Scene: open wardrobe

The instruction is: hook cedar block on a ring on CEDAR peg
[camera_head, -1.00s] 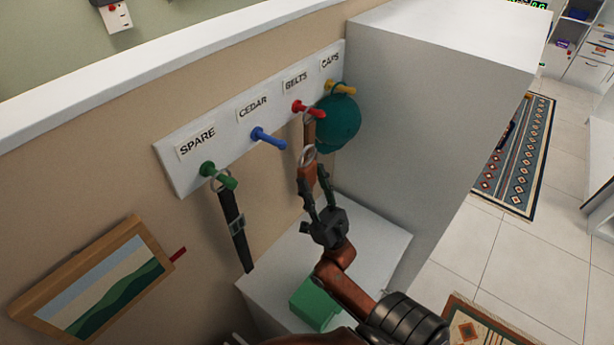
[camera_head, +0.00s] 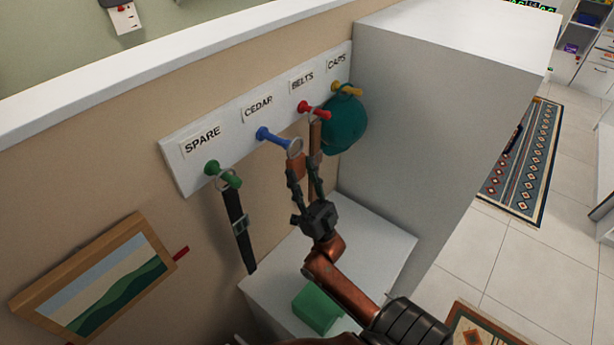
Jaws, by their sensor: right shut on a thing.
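The blue CEDAR peg (camera_head: 274,138) sticks out from the white rail (camera_head: 180,182) under its CEDAR label. My right gripper (camera_head: 304,174) is shut on the brown cedar block (camera_head: 296,166), below the peg's tip. The block's metal ring (camera_head: 295,148) is at the top of the block and overlaps the tip of the blue peg in the picture. I cannot tell whether the ring is around the tip or just in front of it. The gripper's fingers hide part of the block. My left gripper is not in view.
A brown belt (camera_head: 315,133) hangs from the red BELTS peg (camera_head: 313,110), close to my right fingers. A teal cap (camera_head: 345,125) hangs on the yellow CAPS peg (camera_head: 349,90). A black belt (camera_head: 236,218) hangs on the green SPARE peg (camera_head: 222,175). A green box (camera_head: 318,307) lies below.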

